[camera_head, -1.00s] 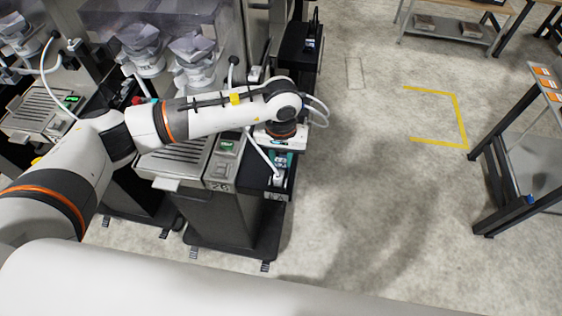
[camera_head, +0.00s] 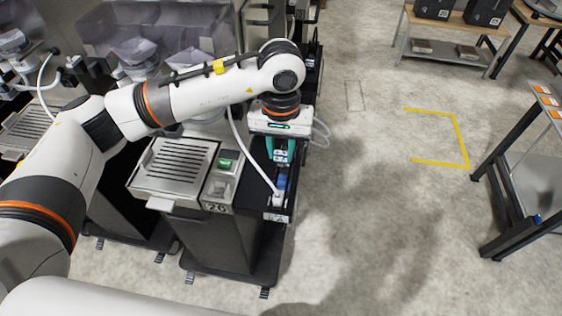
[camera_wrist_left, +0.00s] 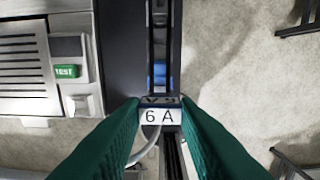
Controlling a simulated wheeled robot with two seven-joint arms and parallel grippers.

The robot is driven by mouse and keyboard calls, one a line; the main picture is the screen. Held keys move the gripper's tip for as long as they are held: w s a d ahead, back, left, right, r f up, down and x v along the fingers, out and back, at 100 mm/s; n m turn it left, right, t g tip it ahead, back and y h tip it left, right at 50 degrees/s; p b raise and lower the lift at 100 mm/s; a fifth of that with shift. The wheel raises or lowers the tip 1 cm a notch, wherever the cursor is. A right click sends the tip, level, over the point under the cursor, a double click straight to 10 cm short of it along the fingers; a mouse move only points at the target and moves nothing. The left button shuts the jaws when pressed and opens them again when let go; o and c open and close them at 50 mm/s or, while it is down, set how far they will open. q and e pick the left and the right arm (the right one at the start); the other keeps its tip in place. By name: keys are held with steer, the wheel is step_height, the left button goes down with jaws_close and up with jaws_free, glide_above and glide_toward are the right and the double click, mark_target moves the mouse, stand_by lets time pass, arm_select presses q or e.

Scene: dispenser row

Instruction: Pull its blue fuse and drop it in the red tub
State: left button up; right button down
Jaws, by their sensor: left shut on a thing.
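My left gripper (camera_head: 281,156) is above the narrow black strip on the right side of the nearest dispenser (camera_head: 178,165). I see no red tub. My right gripper is not in view.
More dispensers stand at the left. Open concrete floor with a yellow corner marking (camera_head: 455,135) lies to the right. A rack (camera_head: 525,165) stands at the right edge, and a bench (camera_head: 455,38) at the back.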

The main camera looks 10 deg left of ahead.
mark_target(281, 153)
arm_select(q)
steer(key=shift+r, duration=0.25)
steer(key=shift+r, duration=1.1)
stand_by(0.7)
steer(key=shift+r, duration=1.35)
